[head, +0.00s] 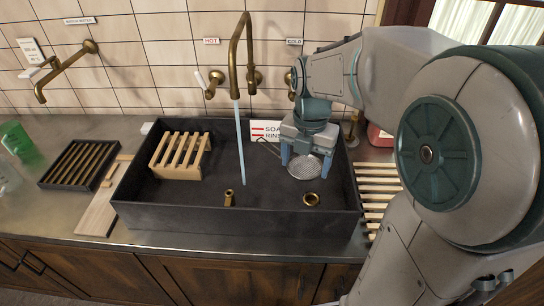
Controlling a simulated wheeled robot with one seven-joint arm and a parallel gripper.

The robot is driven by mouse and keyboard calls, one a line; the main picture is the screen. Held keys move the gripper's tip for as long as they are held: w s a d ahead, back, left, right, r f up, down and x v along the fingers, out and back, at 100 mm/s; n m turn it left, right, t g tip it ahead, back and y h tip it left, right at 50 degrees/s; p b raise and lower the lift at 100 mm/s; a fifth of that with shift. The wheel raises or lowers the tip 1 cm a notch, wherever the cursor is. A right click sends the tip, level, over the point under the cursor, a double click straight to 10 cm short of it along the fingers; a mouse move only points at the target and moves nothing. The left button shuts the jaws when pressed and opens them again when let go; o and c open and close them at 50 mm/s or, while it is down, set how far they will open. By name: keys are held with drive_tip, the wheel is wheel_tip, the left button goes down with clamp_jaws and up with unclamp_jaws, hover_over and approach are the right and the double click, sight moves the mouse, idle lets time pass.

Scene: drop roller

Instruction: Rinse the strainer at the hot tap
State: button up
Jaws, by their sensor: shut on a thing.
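In the head view the strainer (304,168) is a round mesh disc at the right side of the dark sink (190,214). My gripper (304,160) points down over the sink and is shut on the strainer; the fingers hide part of it. A brass tap (238,50) arches over the middle of the sink, and a pale blue stream of water (240,140) falls from it. The strainer is to the right of the stream, apart from it. The hot handle (210,84) is below the red HOT label (211,41). The cold handle (291,86) is partly behind my arm.
A wooden rack (180,156) stands in the sink's left side. Brass fittings (229,198) and (312,199) sit in the sink. A dark slatted tray (80,163) and green bottle (17,138) are at left. A slatted wooden rack (377,186) is at right.

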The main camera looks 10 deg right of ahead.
drive_tip(key=s+d+r+p, duration=0.2)
drive_tip(key=s+d+r, duration=0.1)
drive_tip(key=r, duration=0.1)
drive_tip(key=shift+s+d+p, duration=0.3)
drive_tip(key=shift+p, duration=0.05)
drive_tip(key=shift+s, duration=0.1)
idle(0.7)
